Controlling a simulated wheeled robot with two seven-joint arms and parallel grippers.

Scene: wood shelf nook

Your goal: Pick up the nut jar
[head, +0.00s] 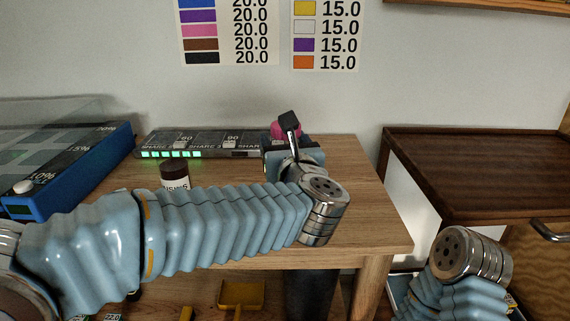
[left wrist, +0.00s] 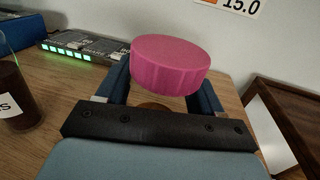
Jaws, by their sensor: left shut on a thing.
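A jar with a pink ribbed lid (left wrist: 170,65), which I take to be the nut jar, stands upright between the fingers of my left gripper (left wrist: 163,90). The gripper is shut on it below the lid. Its label and most of its body are hidden. In the head view the pink lid (head: 281,130) shows behind my left wrist, at the back right of the wooden table. I cannot tell whether the jar's base touches the table. My right arm shows at the lower right of the head view, but its gripper is out of frame.
A dark-lidded raisin jar (head: 175,178) stands left of the gripper, partly behind my left arm. A grey strip with green lights (head: 195,145) lies along the wall. A blue-framed case (head: 75,170) is at left. A dark wooden shelf (head: 480,170) is at right.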

